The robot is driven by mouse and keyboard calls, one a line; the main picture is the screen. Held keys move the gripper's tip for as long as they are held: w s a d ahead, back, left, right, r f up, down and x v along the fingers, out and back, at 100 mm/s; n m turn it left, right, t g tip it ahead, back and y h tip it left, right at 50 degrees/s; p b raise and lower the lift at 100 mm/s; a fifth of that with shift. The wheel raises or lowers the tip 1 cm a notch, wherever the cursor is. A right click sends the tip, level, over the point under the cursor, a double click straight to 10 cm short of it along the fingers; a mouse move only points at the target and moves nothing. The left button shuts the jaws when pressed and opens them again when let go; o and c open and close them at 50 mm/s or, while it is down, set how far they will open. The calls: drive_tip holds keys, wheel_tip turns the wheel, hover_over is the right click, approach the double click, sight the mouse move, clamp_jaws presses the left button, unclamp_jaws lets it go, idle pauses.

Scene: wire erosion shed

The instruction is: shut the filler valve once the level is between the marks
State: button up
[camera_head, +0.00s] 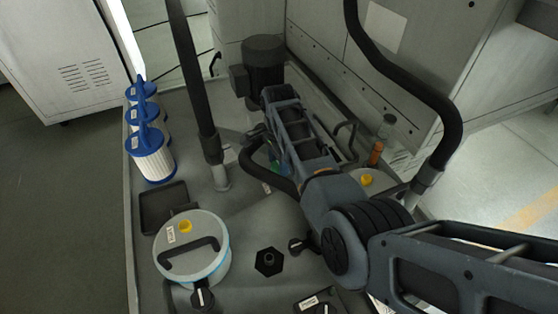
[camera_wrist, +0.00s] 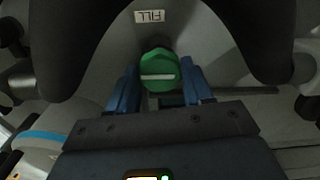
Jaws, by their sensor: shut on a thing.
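The green filler valve knob (camera_wrist: 158,66) sits between the blue fingers of my gripper (camera_wrist: 160,84) in the wrist view, and the fingers are shut on it. A white line on the knob runs across the picture. A "FILL" label (camera_wrist: 151,16) shows upside down just beyond the knob. In the head view, a little of the green knob (camera_head: 274,168) shows beside my arm, which hides the fingers. A clear upright tube with an orange lower part (camera_head: 376,154) stands right of my arm; I cannot make out level marks on it.
A lidded round drum (camera_head: 206,262) with a black handle stands front left. White and blue filter cartridges (camera_head: 153,162) line the left edge beside a black tray (camera_head: 163,205). A dark motor (camera_head: 264,66) stands behind. Thick black hoses (camera_head: 447,115) rise on both sides of my arm.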

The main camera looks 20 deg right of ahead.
drive_tip(key=o, duration=1)
drive_tip(key=shift+o, duration=0.2)
drive_tip(key=shift+r, duration=3.95)
